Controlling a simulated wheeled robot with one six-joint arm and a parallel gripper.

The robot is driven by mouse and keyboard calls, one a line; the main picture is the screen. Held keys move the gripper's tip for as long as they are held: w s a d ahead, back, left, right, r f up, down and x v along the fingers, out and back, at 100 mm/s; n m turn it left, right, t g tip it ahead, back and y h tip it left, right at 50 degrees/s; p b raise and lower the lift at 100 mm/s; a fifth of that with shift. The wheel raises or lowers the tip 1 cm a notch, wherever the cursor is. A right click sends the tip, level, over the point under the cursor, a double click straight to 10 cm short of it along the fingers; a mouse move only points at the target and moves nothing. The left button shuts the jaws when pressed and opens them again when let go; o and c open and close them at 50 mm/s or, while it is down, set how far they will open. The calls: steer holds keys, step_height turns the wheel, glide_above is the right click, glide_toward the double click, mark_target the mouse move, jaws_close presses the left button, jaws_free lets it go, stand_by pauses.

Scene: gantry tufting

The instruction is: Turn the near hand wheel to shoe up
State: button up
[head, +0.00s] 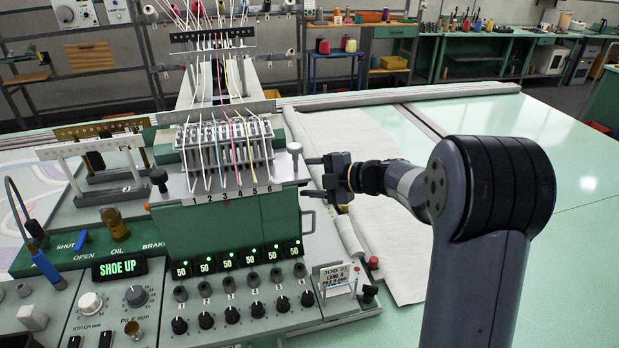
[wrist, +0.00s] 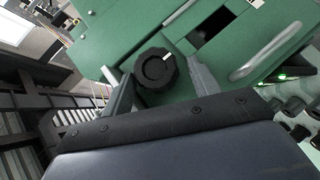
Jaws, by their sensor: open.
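In the wrist view a black, ribbed hand wheel (wrist: 155,69) with a white mark on its rim sits on the green side of the tufting head (wrist: 140,25). The white mark points to the upper right in that view. My gripper (wrist: 162,70) is open, with one finger on each side of the wheel; I cannot tell whether either touches it. In the head view my gripper (head: 309,177) is at the right side of the green tufting head (head: 228,226), and the wheel is not clearly visible there. A display (head: 120,268) reads "SHOE UP" in green.
Needles and coloured yarns rise from the needle bar (head: 225,150). White cloth (head: 365,150) lies behind my gripper, and the pale green table (head: 540,130) is clear on the right.

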steer(key=shift+w+r+b, duration=0.15)
steer(key=shift+b, duration=0.4)
steer(key=n+t+y+b, duration=0.1)
steer(key=b, duration=0.4)
steer(key=shift+f, duration=0.3)
steer(key=n+t+y+b, duration=0.1)
steer(key=b, duration=0.5)
steer(key=shift+f, duration=0.15)
steer(key=d+f+n+g+y+b, duration=0.5)
steer(key=d+f+n+y+b, duration=0.3)
steer(key=n+y+b, duration=0.3)
steer(key=n+b, duration=0.3)
steer(key=n, duration=0.2)
steer(key=shift+s+f+n+b, duration=0.2)
steer(key=shift+f+n+b, duration=0.15)
steer(key=shift+n+b, duration=0.05)
